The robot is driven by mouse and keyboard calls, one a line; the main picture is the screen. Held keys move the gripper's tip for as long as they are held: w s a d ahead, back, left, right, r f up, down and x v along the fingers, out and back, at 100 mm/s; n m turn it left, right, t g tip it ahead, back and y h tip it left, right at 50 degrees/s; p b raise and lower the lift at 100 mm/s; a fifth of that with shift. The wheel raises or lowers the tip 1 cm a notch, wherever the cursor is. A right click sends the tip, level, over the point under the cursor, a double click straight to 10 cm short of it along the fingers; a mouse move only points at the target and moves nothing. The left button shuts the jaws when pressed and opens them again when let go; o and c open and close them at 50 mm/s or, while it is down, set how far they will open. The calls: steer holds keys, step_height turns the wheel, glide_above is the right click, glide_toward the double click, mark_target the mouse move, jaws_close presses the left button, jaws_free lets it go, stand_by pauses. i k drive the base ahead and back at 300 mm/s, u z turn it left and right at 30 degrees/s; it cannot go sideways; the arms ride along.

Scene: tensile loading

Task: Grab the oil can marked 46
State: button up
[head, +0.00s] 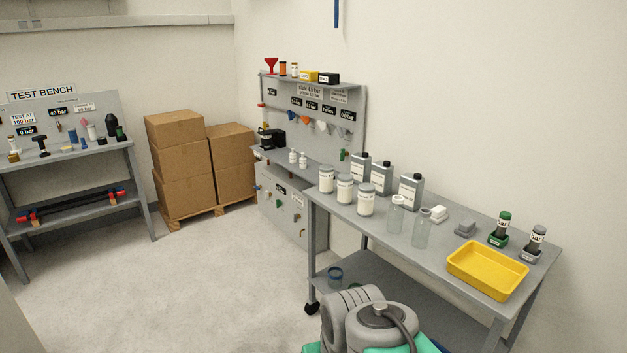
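Three grey rectangular cans with dark caps stand upright in a row at the back of the grey table: a left can (360,169), a middle can (381,178) and a right can (410,192). Each has a pale label on its front. The print is too small to read, so I cannot tell which is marked 46. Jars in front partly cover their lower parts. My gripper is not in view; only grey links of my arm show at the bottom centre.
In front of the cans stand white-lidded jars (366,200) and clear glass bottles (421,232). To the right are small grey-and-white blocks, a yellow tray (460,262) and two small bottles in holders (501,230).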

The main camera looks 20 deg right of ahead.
mark_target(381, 175)
steer(key=u, duration=0.3)
steer(key=i, duration=3.45)
steer(key=z, duration=0.95)
